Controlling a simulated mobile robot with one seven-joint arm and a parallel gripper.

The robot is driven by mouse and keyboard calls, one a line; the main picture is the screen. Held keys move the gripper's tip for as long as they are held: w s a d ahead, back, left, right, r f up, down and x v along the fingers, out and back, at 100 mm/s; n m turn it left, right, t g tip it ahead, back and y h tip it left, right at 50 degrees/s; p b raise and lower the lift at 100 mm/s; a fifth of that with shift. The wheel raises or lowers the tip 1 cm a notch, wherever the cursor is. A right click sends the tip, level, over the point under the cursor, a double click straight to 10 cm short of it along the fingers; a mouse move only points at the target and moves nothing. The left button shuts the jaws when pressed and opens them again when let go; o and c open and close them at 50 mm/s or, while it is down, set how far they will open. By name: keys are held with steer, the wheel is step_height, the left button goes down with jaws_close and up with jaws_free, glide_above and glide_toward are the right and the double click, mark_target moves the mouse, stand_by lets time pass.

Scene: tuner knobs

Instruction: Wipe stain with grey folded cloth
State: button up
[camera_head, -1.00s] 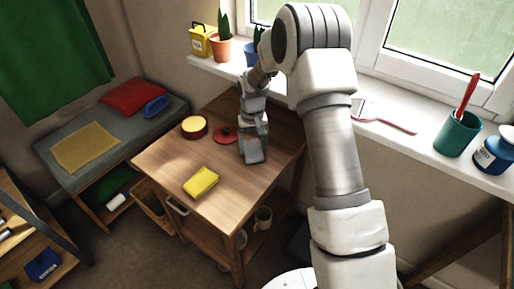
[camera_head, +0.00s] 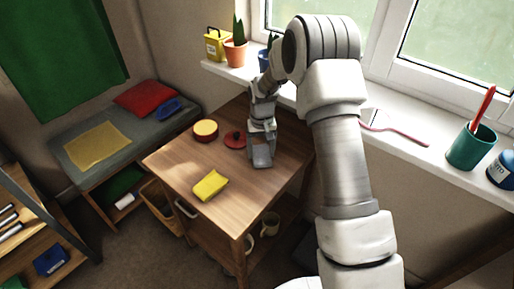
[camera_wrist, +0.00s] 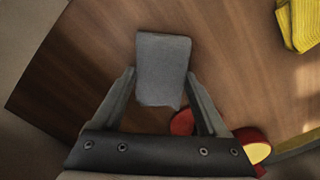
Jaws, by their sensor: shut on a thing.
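The grey folded cloth (camera_wrist: 162,70) is between my gripper's two fingertips in the wrist view. My gripper (camera_head: 262,150) is shut on the cloth and points down over the back right part of the wooden table (camera_head: 225,215). The cloth also shows in the head view (camera_head: 262,160), at or just above the tabletop; I cannot tell whether it touches the wood. I see no clear stain; the cloth and gripper hide the wood under them.
A yellow folded cloth (camera_head: 210,185) lies near the table's front. A round red and yellow container (camera_head: 205,130) and a red lid (camera_head: 235,140) stand close left of my gripper. The windowsill (camera_head: 400,140) with pots runs behind. The table's middle is clear.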

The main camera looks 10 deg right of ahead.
mark_target(280, 168)
steer(key=shift+s+d+p, duration=0.3)
steer(key=shift+s+d, duration=2.4)
steer(key=shift+s, duration=0.05)
steer(key=shift+r, duration=0.2)
steer(key=shift+r+p, duration=2.1)
steer(key=shift+r, duration=0.8)
step_height(280, 168, up, 3)
steer(key=shift+p, duration=1.05)
steer(key=shift+a, duration=0.1)
